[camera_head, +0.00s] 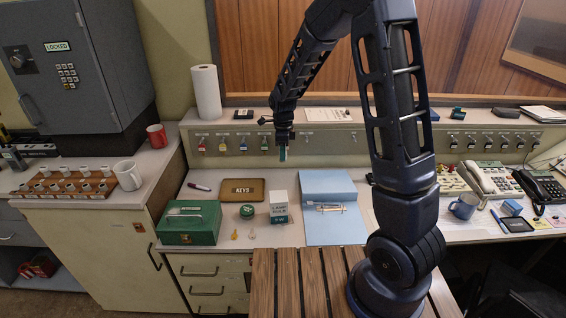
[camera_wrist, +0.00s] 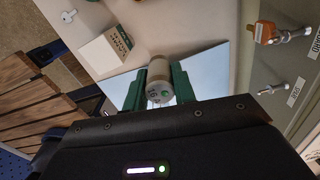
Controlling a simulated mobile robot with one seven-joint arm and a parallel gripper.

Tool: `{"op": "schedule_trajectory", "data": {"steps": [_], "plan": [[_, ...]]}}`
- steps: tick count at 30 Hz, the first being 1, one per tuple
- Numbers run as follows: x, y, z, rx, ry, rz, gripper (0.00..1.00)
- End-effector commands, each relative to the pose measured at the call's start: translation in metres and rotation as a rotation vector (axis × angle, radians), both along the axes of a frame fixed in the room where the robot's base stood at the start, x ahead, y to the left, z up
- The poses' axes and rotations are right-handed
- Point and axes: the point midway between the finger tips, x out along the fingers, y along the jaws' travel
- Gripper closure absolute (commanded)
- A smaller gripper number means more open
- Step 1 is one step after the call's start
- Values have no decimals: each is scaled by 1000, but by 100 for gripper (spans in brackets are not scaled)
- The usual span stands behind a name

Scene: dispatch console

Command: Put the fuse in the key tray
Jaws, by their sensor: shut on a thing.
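My gripper (camera_head: 283,153) hangs in front of the back panel, high above the desk, left of the blue folder. In the wrist view its green fingers (camera_wrist: 159,92) are shut on the fuse (camera_wrist: 158,70), a short tan cylinder with a grey end. In the head view the fuse cannot be made out behind the fingers. The key tray (camera_head: 257,183), brown and marked KEYS, lies flat on the desk to the left of and below my gripper. No loose thing shows in it.
A white lamp box (camera_head: 279,208) stands between tray and blue folder (camera_head: 335,228); the box also shows in the wrist view (camera_wrist: 103,54). A green tin (camera_head: 247,212), green cash box (camera_head: 190,224) and marker (camera_head: 199,187) lie near the tray. Keys hang on the panel (camera_head: 222,143) behind.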

Motion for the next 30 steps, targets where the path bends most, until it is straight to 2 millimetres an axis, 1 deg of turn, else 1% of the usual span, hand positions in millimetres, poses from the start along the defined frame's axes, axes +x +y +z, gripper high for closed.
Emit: {"op": "schedule_trajectory", "data": {"steps": [2, 4, 5, 8, 15, 18, 21, 24, 26, 29, 30], "plan": [[0, 1, 6, 0, 0, 0, 97], [3, 7, 9, 0, 1, -2, 97], [4, 11, 10, 0, 0, -2, 97], [12, 33, 12, 0, 2, -8, 97], [32, 109, 14, 0, 2, -33, 97], [37, 138, 16, 0, 1, -42, 97], [39, 159, 16, -1, 1, -49, 97], [40, 173, 17, 1, 0, -53, 97], [40, 177, 15, -1, 1, -55, 97], [40, 180, 4, -2, 3, -57, 97], [40, 180, -3, -3, 4, -58, 97]]}}
